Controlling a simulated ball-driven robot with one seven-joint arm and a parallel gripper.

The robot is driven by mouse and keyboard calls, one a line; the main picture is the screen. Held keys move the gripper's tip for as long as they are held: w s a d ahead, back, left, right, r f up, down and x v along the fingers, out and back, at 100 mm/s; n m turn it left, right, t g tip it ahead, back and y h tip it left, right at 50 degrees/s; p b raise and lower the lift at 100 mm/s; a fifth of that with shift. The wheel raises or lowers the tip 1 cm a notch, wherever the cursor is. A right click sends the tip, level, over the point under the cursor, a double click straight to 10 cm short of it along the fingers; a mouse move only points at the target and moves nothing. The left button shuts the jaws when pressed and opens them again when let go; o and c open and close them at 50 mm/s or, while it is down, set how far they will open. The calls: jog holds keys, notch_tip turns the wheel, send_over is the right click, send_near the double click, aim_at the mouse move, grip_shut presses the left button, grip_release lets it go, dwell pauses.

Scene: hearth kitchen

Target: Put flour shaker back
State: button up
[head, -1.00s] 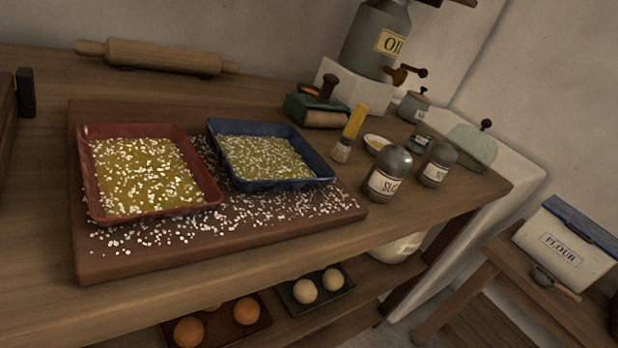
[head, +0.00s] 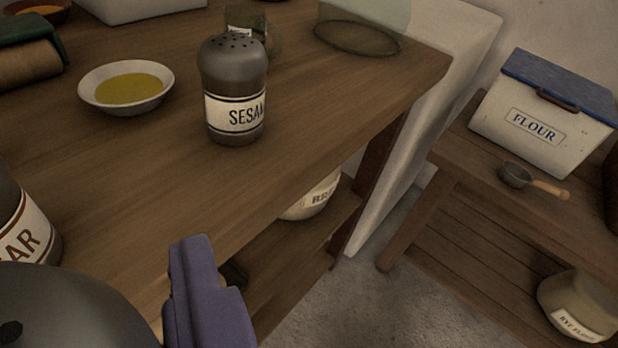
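A large dark grey dome with a black hole, the top of a shaker (head: 75,305), fills the lower left corner, very close to the camera. Its label is out of view, so I cannot read whether it is the flour shaker. One purple finger of my gripper (head: 200,295) stands against its right side; the other finger is out of view. My gripper appears shut on this shaker, in front of the table edge. The sesame shaker (head: 235,90) stands upright on the table. A sugar shaker (head: 22,228) is partly visible at the left edge.
A bowl of yellow liquid (head: 127,88) and a glass jar (head: 258,35) stand near the sesame shaker. A glass cover (head: 362,25) is behind. Right, a lower bench holds a flour bin (head: 535,125) and a scoop (head: 516,176). Bare wood lies in front of the sesame shaker.

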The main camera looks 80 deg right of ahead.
jog(key=shift+d+f+b, duration=0.15)
jog(key=shift+b, duration=0.15)
jog(key=w+d+b, duration=0.2)
jog(key=w+d, duration=0.1)
jog(key=w+d+f+b, duration=0.1)
jog(key=w+d+b, duration=0.2)
jog(key=w+d, duration=0.1)
jog(key=w+d+b, duration=0.3)
jog(key=shift+w+d+f, duration=0.15)
jog(key=shift+w+d, duration=0.05)
jog(key=shift+d, duration=0.05)
jog(key=f, duration=0.1)
jog(key=f+b, duration=0.2)
jog(key=shift+w+d+f, duration=0.3)
jog(key=shift+w+f, duration=0.05)
jog(key=shift+f, duration=0.05)
jog(key=shift+r, duration=0.2)
jog(key=o, duration=0.7)
jog(key=shift+f, duration=0.25)
jog(key=shift+o, duration=0.8)
jog(key=shift+r, duration=0.1)
